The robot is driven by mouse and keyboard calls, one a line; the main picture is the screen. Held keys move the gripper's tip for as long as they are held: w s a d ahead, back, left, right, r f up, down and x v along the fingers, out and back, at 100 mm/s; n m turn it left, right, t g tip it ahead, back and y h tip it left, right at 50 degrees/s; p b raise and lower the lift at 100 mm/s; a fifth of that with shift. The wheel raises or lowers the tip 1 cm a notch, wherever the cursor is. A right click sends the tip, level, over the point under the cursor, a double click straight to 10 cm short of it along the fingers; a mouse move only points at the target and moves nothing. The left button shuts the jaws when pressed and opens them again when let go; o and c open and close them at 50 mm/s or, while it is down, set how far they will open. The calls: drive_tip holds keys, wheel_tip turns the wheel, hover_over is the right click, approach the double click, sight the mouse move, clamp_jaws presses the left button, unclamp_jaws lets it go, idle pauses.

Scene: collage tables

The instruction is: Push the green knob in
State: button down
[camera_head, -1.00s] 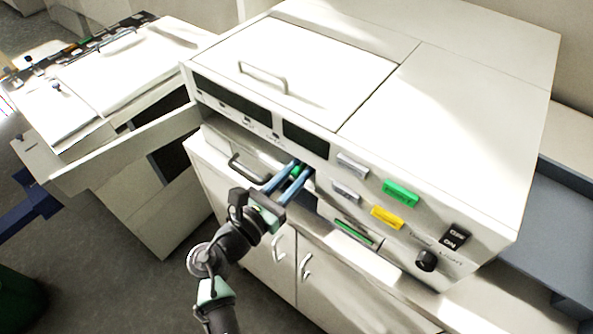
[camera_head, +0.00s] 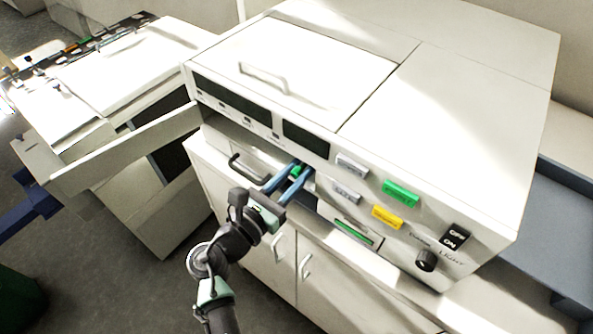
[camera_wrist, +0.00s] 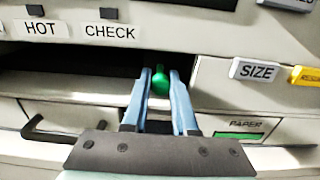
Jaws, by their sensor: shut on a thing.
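The green knob (camera_wrist: 160,82) is small and rounded, on the front of the white machine, in a dark recess below its upper panel. My gripper (camera_wrist: 159,78) has its two blue fingers on either side of the knob, shut on it. In the head view the fingertips of my gripper (camera_head: 300,170) reach into the machine's front, and a bit of the green knob (camera_head: 295,171) shows between them. The fingers hide part of the knob in that view.
The white machine (camera_head: 445,110) has a green button (camera_head: 401,193), a yellow button (camera_head: 387,217), a black dial (camera_head: 426,260) and an ON/OFF switch (camera_head: 456,237) to the right. A black handle (camera_head: 248,170) is left of my fingers. A paper slot (camera_wrist: 238,135) sits lower right.

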sight(300, 170)
drive_tip(key=x, duration=0.3)
drive_tip(key=shift+w+d+b, duration=0.2)
drive_tip(key=shift+w+b, duration=0.15)
drive_tip(key=shift+b, duration=0.05)
drive_tip(key=shift+s+r, duration=0.1)
drive_tip(key=c, duration=0.7)
unclamp_jaws()
drive_tip(key=b+v, duration=0.2)
drive_tip(key=v, duration=1)
drive_tip(key=shift+s+a, duration=0.25)
drive_tip(key=shift+s, duration=0.05)
